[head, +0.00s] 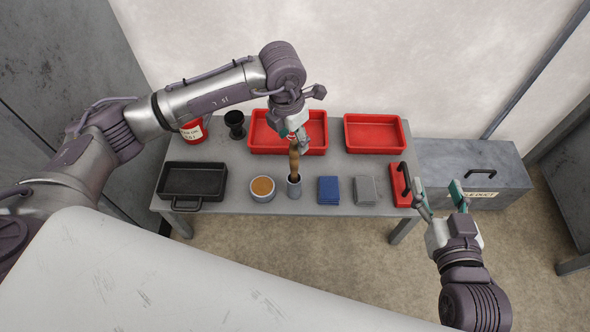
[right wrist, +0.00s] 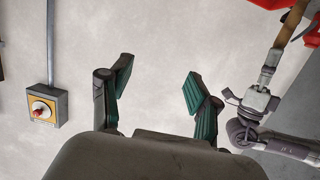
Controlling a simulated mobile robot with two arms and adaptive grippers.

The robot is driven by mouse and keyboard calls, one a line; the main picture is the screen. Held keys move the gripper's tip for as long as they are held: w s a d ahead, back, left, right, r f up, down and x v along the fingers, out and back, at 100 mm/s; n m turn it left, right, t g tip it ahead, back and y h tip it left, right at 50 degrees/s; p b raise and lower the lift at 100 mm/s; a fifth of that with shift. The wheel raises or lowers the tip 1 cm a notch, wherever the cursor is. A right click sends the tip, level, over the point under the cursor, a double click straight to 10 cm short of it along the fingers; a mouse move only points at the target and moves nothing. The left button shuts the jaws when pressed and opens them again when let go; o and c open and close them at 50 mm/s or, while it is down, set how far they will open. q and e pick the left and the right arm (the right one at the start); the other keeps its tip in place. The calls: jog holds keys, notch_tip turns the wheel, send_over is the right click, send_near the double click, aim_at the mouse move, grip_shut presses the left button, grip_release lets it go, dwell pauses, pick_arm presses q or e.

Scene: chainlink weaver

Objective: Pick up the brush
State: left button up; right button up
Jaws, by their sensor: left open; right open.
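The brush (head: 294,163) stands upright in a small grey cup (head: 294,188) on the table, its wooden handle pointing up; its bristle end is hidden in the cup. My left gripper (head: 298,143) is at the top of the handle, with its fingers open around or just beside it; I cannot tell whether they touch. My right gripper (head: 438,192) is open and empty, off the table's right end. Its open fingers also show in the right wrist view (right wrist: 158,95).
The table (head: 228,194) holds two red trays (head: 347,136), a black pan (head: 193,180), a bowl of orange-brown material (head: 262,196), a blue block (head: 329,197), a grey block (head: 366,198), a red-and-black tool (head: 400,195), a red can (head: 194,137) and a black cup (head: 235,131). A grey box (head: 480,160) stands right.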

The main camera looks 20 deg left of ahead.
aim_at(295, 155)
pick_arm(q)
jog(key=shift+w+d+f+b, duration=0.1)
jog(key=shift+f+b, duration=0.2)
jog(key=shift+f, duration=1.15)
notch_tip(295, 155, down, 4)
jog(key=shift+w+d+f+b, duration=0.1)
jog(key=shift+w+f+b, duration=0.1)
jog(key=shift+b, duration=0.6)
jog(key=shift+f, duration=0.1)
grip_shut()
pick_arm(e)
notch_tip(295, 155, up, 10)
jog(key=a+t+y, duration=0.1)
jog(key=t+y, duration=0.1)
jog(key=t, duration=0.4)
jog(key=shift+a+t, duration=0.25)
jog(key=shift+t, duration=0.05)
